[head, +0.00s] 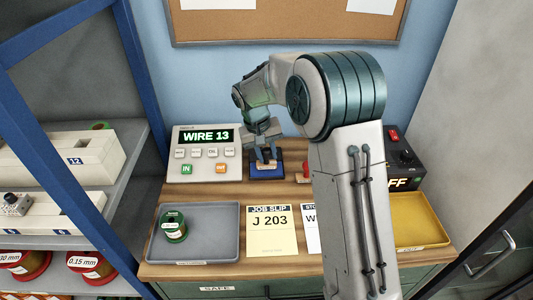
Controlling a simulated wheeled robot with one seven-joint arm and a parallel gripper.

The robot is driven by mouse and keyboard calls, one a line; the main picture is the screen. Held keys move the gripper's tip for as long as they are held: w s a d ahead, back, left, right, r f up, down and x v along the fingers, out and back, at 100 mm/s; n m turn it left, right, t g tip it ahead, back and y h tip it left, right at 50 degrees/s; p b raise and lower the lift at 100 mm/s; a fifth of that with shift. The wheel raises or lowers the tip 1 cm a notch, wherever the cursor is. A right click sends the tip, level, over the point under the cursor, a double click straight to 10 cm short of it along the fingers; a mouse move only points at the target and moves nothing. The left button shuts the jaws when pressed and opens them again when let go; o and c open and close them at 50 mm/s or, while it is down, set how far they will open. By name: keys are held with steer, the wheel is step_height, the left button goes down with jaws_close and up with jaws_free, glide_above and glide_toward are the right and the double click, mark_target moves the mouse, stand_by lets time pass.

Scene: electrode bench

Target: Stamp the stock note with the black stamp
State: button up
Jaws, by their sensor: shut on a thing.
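My gripper (267,157) points down over the blue pad (267,174) at the back of the bench, beside the display box. It is shut on a small dark thing, taken to be the black stamp, mostly hidden by the fingers. I cannot tell whether the stamp touches the pad. The stock note (311,230) lies at the front middle of the bench, right of the job slip (271,233). My arm hides most of the note; only its left strip shows.
A red-handled stamp (303,172) stands right of the pad, partly behind my arm. A display box (205,154) reads WIRE 13. A grey tray (213,220) holds a green spool (174,227). A yellow tray (411,232) and a black box (402,170) are at right.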

steer(key=shift+d+p+v, duration=0.2)
steer(key=shift+p+v, duration=0.4)
steer(key=shift+v, duration=0.4)
steer(key=shift+d+p+v, duration=0.2)
steer(key=shift+p+v, duration=0.45)
steer(key=shift+v, duration=0.35)
steer(key=shift+d+p+v, duration=0.2)
steer(key=shift+p+v, duration=0.4)
steer(key=shift+v, duration=0.4)
